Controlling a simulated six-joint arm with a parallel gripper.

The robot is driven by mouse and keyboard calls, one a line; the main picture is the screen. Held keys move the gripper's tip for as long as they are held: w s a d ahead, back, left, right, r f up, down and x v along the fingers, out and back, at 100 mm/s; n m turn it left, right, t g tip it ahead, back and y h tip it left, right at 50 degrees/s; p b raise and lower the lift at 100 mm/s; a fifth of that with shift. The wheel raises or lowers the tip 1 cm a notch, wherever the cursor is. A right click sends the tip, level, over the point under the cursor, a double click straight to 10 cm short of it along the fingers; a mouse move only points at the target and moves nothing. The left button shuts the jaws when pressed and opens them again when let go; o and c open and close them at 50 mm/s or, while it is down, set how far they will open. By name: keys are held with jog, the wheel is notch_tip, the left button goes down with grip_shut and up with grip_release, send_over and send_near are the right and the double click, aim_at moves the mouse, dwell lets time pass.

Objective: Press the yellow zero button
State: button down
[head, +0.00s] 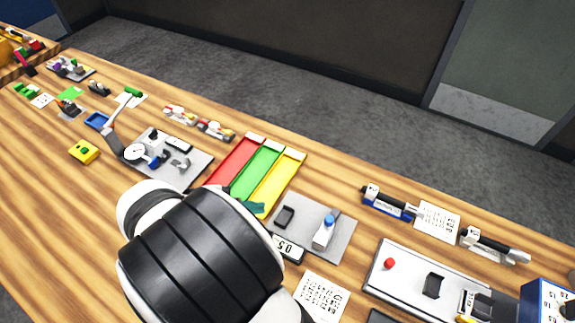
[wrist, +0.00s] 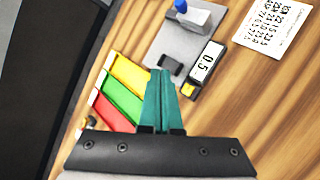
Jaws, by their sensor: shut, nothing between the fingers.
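The yellow zero button (wrist: 188,90) is at the near end of the small display (wrist: 206,62) reading about 0.5 in the wrist view. In the head view the display (head: 289,248) shows partly behind my arm, and the button is hidden. My gripper (wrist: 159,72) has teal fingers, shut together and empty. Its tips are left of the button in the wrist view and look apart from it; their height above it is hard to tell. In the head view the gripper (head: 252,207) shows near the ends of the coloured trays.
A printed sheet (head: 322,298) lies near the display. A panel with a red button (head: 388,264) is farther right.

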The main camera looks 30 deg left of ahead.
jog(key=shift+s+a+f, duration=0.15)
jog(key=shift+a, duration=0.15)
jog(key=shift+f, duration=4.4)
jog(key=shift+f, duration=0.1)
jog(key=shift+f, duration=0.3)
jog(key=shift+f, duration=0.45)
jog(key=shift+r, duration=0.9)
